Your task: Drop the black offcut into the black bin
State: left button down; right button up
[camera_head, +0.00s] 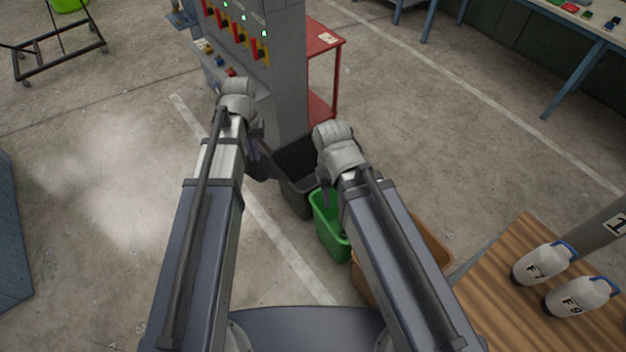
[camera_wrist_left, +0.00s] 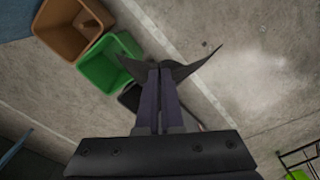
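My left gripper (camera_head: 254,154) is shut on the black offcut (camera_wrist_left: 198,66), a thin dark curved piece that sticks out on both sides of the fingertips in the left wrist view. In the head view the offcut (camera_head: 262,170) shows only as a dark patch by the fingers. The black bin (camera_head: 297,192) stands on the floor just to the right of this gripper, its open top facing up. In the left wrist view the bin (camera_wrist_left: 127,97) is mostly hidden behind the fingers. My right gripper (camera_head: 326,192) is over the green bin's edge; its fingertips are too small to judge.
A green bin (camera_head: 327,226) and a brown bin (camera_head: 430,238) stand in line with the black bin. A grey cabinet (camera_head: 288,85) rises right behind it, beside a red table (camera_head: 325,42). A wooden table (camera_head: 500,290) with white bottles is at right.

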notch_tip(320, 180, down, 13)
jog(key=b, duration=1.2)
jog(key=shift+b, duration=0.35)
